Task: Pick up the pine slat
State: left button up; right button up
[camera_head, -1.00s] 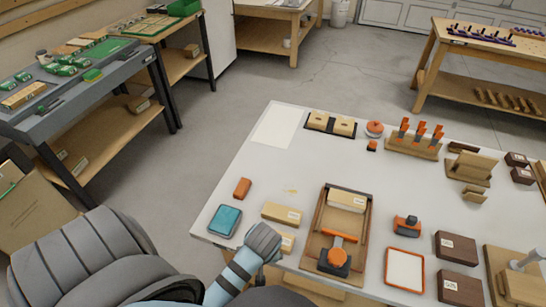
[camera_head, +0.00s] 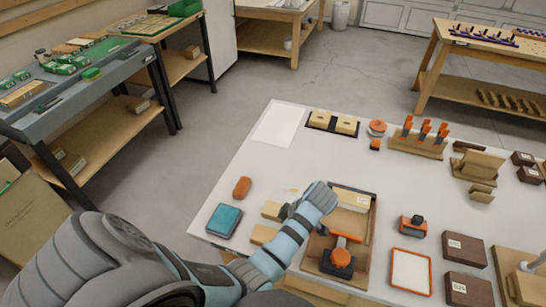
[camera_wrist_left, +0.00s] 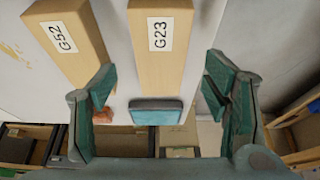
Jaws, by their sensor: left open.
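Two pale pine slats lie on the white bench. In the head view the far slat (camera_head: 271,210) and near slat (camera_head: 262,234) are partly hidden by my left arm. The wrist view shows their labels: G52 (camera_wrist_left: 68,42) at left and G23 (camera_wrist_left: 160,50) at centre. My left gripper (camera_head: 288,211) is above the bench by the slats' right ends. In the wrist view my left gripper (camera_wrist_left: 160,76) is open and empty, with slat G23 between the lines of its fingers. I cannot tell its exact height. My right gripper is not in view.
A wooden tray (camera_head: 368,232) right of my arm holds another pale labelled block (camera_head: 350,198) and an orange-and-black tool (camera_head: 341,256). A teal box (camera_head: 224,221) and an orange-brown block (camera_head: 242,187) lie left of the slats.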

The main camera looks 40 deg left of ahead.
pick_arm(q)
jog(key=x, duration=0.4)
jog(key=shift+s+a, duration=0.1)
jog(key=shift+a, duration=0.05)
jog(key=c, duration=1.3)
